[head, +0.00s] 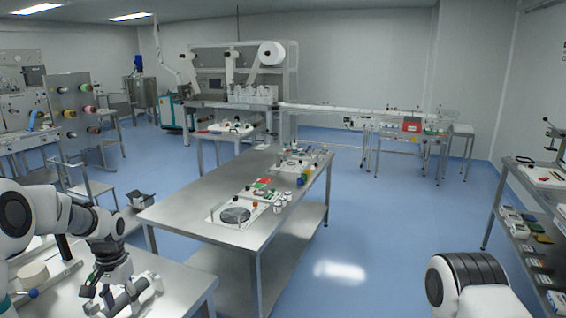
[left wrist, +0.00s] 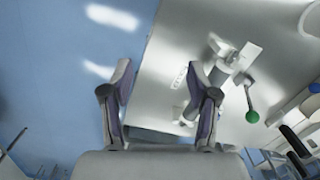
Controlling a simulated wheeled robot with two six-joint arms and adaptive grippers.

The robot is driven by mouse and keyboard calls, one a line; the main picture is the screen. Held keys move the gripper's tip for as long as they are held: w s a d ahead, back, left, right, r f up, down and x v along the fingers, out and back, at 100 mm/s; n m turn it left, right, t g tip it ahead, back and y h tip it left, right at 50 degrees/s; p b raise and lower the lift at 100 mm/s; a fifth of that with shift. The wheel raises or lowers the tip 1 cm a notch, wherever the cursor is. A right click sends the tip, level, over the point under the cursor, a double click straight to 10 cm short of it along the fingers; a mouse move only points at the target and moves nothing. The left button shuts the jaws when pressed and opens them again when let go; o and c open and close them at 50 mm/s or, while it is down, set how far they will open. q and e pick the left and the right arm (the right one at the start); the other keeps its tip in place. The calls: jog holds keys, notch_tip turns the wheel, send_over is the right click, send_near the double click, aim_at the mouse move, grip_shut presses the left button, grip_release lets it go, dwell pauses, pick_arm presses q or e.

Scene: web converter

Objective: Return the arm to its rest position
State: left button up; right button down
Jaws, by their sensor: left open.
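My left arm (head: 75,218) comes in from the left in the head view, bent with its gripper hanging down. My left gripper (head: 108,298) is over the steel table at the lower left. In the left wrist view its two fingers (left wrist: 160,105) are spread apart, with nothing between them. A grey metal device (left wrist: 222,72) with a green-knobbed lever (left wrist: 252,116) stands on the table beside the right finger. Whether a finger touches it, I cannot tell. Part of my right arm (head: 468,285) shows at the lower right, and its gripper is out of view.
A long steel table (head: 190,197) in the middle carries trays and small parts. A shelf rack (head: 525,235) stands at the right. Blue floor (head: 385,215) is clear between them.

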pick_arm(q)
jog(key=s+d+f+m+g+b, duration=0.15)
jog(key=s+d+f+b, duration=0.3)
jog(key=s+f, duration=0.9)
jog(key=s+d+f+n+g+b, duration=0.1)
jog(key=s+d+f+g+b, duration=0.3)
jog(key=s+f, duration=0.95)
jog(key=s+d+f+n+t, duration=0.2)
jog(key=s+d+f+t, duration=0.2)
jog(key=s+f+t, duration=0.2)
jog(key=shift+s+f+b, duration=0.25)
jog(key=shift+s+b, duration=0.2)
jog(key=shift+s, duration=0.7)
pick_arm(e)
notch_tip(320, 180, down, 10)
jog(key=w, duration=0.1)
jog(key=shift+a, duration=0.25)
pick_arm(q)
jog(key=shift+s+d, duration=0.1)
jog(key=shift+d, duration=0.05)
pick_arm(e)
jog(key=shift+s+f, duration=0.1)
